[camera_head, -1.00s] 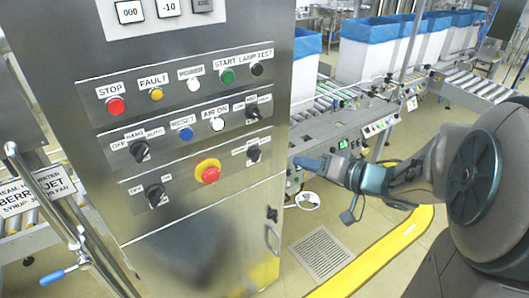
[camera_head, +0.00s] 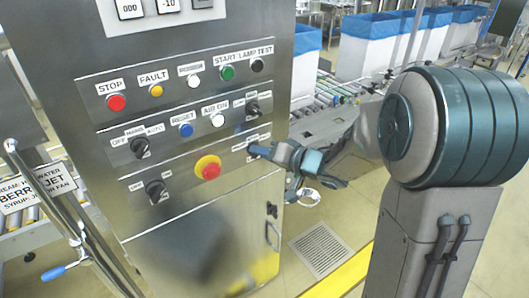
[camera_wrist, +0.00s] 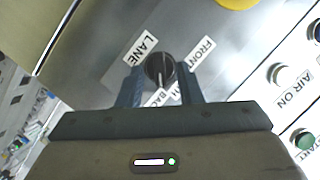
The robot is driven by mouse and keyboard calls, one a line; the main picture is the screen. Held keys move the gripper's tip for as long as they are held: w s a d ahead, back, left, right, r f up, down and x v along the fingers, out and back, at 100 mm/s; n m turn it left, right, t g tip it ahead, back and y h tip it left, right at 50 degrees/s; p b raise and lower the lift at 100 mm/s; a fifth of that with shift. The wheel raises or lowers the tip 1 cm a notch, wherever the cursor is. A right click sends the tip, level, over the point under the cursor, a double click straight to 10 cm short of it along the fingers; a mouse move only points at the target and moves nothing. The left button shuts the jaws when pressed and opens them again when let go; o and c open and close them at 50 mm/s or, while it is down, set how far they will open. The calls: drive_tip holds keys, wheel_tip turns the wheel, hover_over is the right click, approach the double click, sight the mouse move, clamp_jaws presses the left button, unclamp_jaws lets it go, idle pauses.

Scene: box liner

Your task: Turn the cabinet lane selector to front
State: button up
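The lane selector is a black rotary knob (camera_wrist: 160,69) on the grey metal panel in the wrist view. A LANE label (camera_wrist: 139,50) is at its upper left, a FRONT label (camera_wrist: 201,53) at its upper right, and a partly hidden BACK label (camera_wrist: 157,98) below. The knob's pale mark points down in this view, toward BACK. My gripper (camera_wrist: 161,78) has one finger on each side of the knob, with the gap about as wide as the dial; contact is unclear. In the head view my gripper (camera_head: 262,152) is at the panel's lower right and covers the knob.
On the cabinet (camera_head: 70,60), a red emergency button (camera_head: 208,167) sits left of my gripper and another black selector (camera_head: 252,108) sits just above. Several buttons and selectors fill the rest. A conveyor (camera_head: 325,115) and blue-lined boxes (camera_head: 365,45) stand behind.

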clamp_jaws()
